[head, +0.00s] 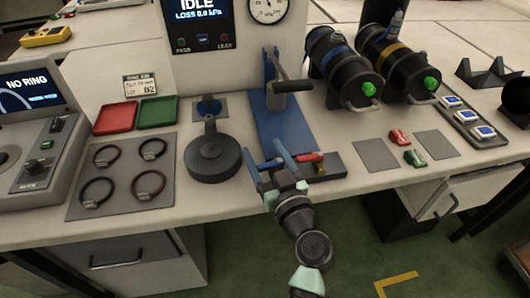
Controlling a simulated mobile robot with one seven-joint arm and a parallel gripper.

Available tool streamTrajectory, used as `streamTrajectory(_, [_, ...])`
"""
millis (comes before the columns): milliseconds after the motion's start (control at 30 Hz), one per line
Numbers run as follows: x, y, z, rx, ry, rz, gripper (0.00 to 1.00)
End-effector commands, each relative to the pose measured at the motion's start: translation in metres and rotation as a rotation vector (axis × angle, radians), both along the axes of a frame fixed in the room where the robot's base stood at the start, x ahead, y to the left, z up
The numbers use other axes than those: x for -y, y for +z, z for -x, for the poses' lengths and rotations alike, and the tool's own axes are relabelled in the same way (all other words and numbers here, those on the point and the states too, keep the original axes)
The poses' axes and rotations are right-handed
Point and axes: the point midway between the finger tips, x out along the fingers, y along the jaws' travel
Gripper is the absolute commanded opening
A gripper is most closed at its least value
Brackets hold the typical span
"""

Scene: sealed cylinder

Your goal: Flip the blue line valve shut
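A dark block (328,167) near the front edge of the bench carries a short red lever (309,157) and a small brass piece. I cannot tell for sure whether this is the blue line valve. A black cylinder with a blue band (338,62) and a green knob (369,89) lies farther back. My gripper (264,150) has two blue fingers spread apart with nothing seen between them. It is just left of the red lever, over the front of the blue base plate. I cannot tell its height or whether it touches anything.
A yellow-banded cylinder (400,62) lies right of the blue-banded one. A lever press (283,88) stands behind my gripper, and a round black pedestal (212,156) is to its left. Red and green clips (399,137) lie between grey pads. A mat with several rings (124,172) is left.

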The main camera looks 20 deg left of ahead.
Motion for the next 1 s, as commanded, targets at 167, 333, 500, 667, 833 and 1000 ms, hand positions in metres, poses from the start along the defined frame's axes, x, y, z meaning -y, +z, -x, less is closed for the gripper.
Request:
streamTrajectory(167, [0.0002, 0.0, 0.0002, 0.0, 0.0, 0.0, 0.38])
streamTrajectory(333, [0.0002, -0.0003, 0.0004, 0.0, -0.002, 0.0, 0.18])
streamTrajectory(500, [-0.0005, -0.0029, -0.0012, -0.002, -0.063, 0.002, 0.18])
streamTrajectory(667, [0.001, -0.0009, -0.0046, -0.002, -0.147, 0.002, 0.18])
streamTrajectory(833, [0.0025, -0.0005, -0.0058, -0.001, -0.182, -0.001, 0.18])
streamTrajectory(1000, [0.0027, -0.0005, -0.006, -0.001, -0.182, -0.001, 0.18])
